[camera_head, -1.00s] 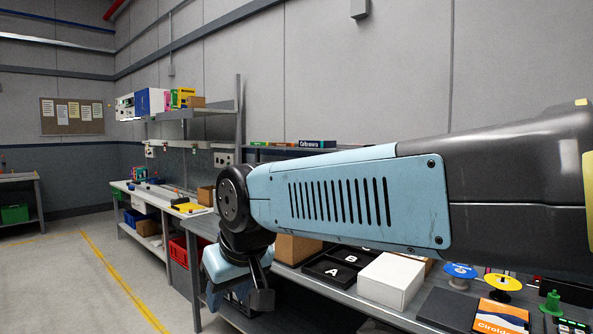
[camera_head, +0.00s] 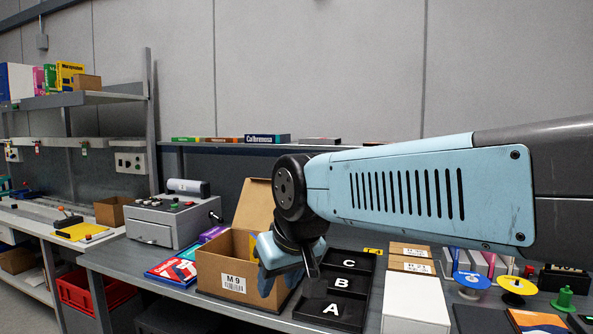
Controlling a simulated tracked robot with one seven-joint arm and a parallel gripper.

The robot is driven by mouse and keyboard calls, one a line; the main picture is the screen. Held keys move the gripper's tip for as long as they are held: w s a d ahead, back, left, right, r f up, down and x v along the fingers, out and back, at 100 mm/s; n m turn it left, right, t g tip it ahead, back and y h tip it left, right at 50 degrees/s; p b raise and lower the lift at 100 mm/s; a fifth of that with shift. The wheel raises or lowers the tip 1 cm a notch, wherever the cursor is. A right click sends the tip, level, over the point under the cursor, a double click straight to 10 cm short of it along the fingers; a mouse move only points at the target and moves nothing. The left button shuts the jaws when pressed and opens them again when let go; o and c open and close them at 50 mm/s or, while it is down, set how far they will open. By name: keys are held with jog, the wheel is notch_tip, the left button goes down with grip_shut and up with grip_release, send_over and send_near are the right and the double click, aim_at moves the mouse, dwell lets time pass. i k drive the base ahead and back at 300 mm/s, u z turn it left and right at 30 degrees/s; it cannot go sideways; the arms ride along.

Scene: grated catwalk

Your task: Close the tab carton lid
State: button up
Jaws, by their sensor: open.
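The tab carton (camera_head: 212,271) is a brown cardboard box with an "M 9" label, standing on the workbench left of the picture's middle. Its lid (camera_head: 254,203) stands raised at the back, tilted, so the carton is open. My arm reaches in from the right, and my gripper (camera_head: 290,280) hangs down in front of the carton's right part. It hides that side and part of the opening. My gripper is open with nothing seen between its fingers. I cannot tell whether it touches the carton.
A black tray marked A, B, C (camera_head: 327,308) lies close right of the carton, with a white box (camera_head: 416,309) beyond it. A grey control box (camera_head: 172,219) stands behind left. A red and blue booklet (camera_head: 172,272) lies left of the carton. A shelf runs along the back.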

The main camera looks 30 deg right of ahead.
aim_at(257, 205)
jog(key=z, duration=0.35)
jog(key=i, duration=0.95)
jog(key=z, duration=0.5)
jog(key=k, duration=0.8)
jog(key=z, duration=0.2)
jog(key=i, duration=0.85)
jog(key=u, duration=0.05)
